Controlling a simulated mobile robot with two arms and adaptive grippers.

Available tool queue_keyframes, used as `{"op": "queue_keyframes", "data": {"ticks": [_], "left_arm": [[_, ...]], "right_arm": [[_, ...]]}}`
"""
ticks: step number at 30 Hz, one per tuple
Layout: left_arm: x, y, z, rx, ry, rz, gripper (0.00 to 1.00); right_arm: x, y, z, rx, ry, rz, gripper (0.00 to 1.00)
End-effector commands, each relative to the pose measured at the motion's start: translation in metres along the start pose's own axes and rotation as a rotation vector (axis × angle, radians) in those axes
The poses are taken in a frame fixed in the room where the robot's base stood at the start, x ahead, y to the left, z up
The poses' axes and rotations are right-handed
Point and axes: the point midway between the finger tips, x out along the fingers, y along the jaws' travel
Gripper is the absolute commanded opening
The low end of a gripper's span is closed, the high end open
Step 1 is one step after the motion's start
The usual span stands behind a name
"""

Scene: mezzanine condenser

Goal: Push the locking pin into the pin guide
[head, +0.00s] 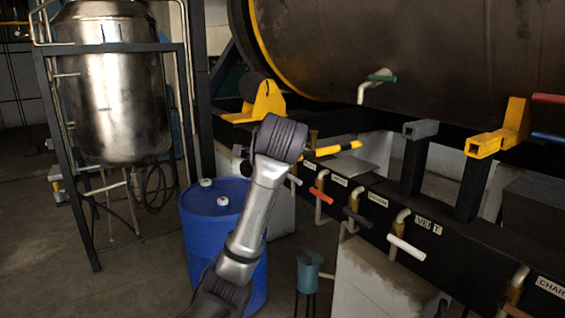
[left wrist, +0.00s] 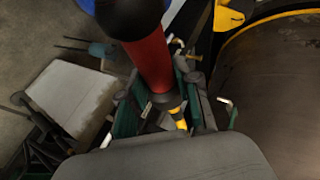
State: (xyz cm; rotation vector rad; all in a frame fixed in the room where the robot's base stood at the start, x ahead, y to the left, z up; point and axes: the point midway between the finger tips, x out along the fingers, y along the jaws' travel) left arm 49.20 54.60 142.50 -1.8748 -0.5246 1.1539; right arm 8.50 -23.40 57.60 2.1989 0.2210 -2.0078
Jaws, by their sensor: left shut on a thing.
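The locking pin shows its yellow-and-black striped shaft (head: 343,148) in the head view, sticking out to the right past my left wrist. In the left wrist view the pin has a black knob, a red grip (left wrist: 150,62), a dark collar and a striped end. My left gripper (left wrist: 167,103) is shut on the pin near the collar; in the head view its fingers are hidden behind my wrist. A grey square block (head: 420,129) and a yellow square-ended bracket (head: 484,146) stand right of the shaft, apart from it. I cannot tell which is the pin guide. My right gripper is out of view.
A large dark tank (head: 430,50) hangs over the area. A black labelled beam (head: 440,236) with several coloured-handled valves runs below. A blue barrel (head: 195,232) stands beside my forearm, and a steel vessel (head: 112,90) at left. Open floor lies lower left.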

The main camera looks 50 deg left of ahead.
Motion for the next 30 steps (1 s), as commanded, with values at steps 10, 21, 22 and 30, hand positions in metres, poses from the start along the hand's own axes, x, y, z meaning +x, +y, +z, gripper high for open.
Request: {"op": "queue_keyframes", "data": {"ticks": [10,21,22,30], "left_arm": [[-0.015,-0.005,0.027,-0.001,0.001,-0.003,0.00],[-0.025,-0.002,0.055,-0.008,0.007,-0.003,0.00],[-0.026,-0.003,0.057,-0.012,0.012,-0.006,0.00],[-0.035,-0.001,0.078,-0.011,0.010,-0.003,0.00]], "right_arm": [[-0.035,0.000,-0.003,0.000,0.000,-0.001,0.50],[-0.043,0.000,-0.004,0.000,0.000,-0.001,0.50],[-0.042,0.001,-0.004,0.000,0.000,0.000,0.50],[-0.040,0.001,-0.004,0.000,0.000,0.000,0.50]]}}
